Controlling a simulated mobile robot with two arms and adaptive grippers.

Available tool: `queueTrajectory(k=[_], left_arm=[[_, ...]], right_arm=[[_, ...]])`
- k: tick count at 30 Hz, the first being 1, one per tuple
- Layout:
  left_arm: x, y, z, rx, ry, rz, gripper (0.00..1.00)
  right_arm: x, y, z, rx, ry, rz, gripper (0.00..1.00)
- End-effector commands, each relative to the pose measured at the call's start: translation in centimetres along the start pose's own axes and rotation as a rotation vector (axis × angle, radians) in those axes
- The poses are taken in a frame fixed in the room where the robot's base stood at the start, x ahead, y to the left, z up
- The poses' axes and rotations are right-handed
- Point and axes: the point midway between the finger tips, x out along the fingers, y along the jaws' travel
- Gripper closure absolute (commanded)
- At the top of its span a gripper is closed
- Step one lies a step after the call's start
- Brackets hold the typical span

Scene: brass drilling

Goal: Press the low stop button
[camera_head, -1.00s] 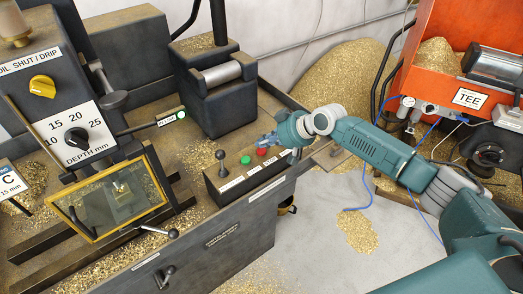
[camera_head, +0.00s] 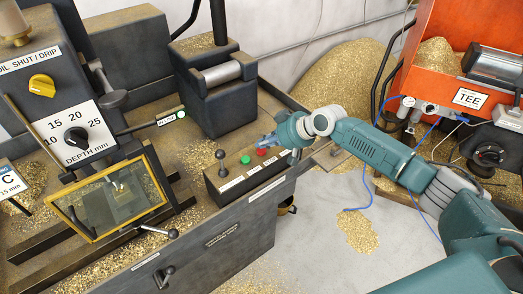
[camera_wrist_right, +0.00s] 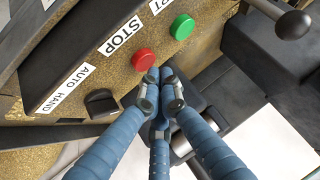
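The red stop button (camera_head: 262,152) sits on the dark control box, beside the green button (camera_head: 245,160). In the right wrist view the red button (camera_wrist_right: 144,60) is round and lies by a STOP label (camera_wrist_right: 122,37); the green button (camera_wrist_right: 182,27) is up and to its right. My right gripper (camera_head: 264,141) is close to the red button. In the right wrist view its blue fingers (camera_wrist_right: 160,80) are drawn together and empty, with the tips just below and right of the red button. I cannot tell whether they touch it. My left gripper is out of view.
A black AUTO/HAND switch (camera_wrist_right: 101,103) is on the same box, and a ball-topped lever (camera_head: 221,156) stands at its left end. The grey machine with a yellow-framed window (camera_head: 94,236) is at left. An orange unit (camera_head: 440,82) stands at upper right.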

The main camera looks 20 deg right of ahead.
Motion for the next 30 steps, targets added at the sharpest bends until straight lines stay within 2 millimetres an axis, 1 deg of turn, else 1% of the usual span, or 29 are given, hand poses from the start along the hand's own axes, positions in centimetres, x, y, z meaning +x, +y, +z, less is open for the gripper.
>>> queueTrajectory(k=[2, 30], left_arm=[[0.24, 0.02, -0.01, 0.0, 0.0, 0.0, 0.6], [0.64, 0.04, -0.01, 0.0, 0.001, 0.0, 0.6]], right_arm=[[0.29, 0.08, 0.27, 0.0, 0.0, 0.0, 1.0], [0.74, 0.3, 0.7, 0.0, 0.0, 0.0, 1.0]])
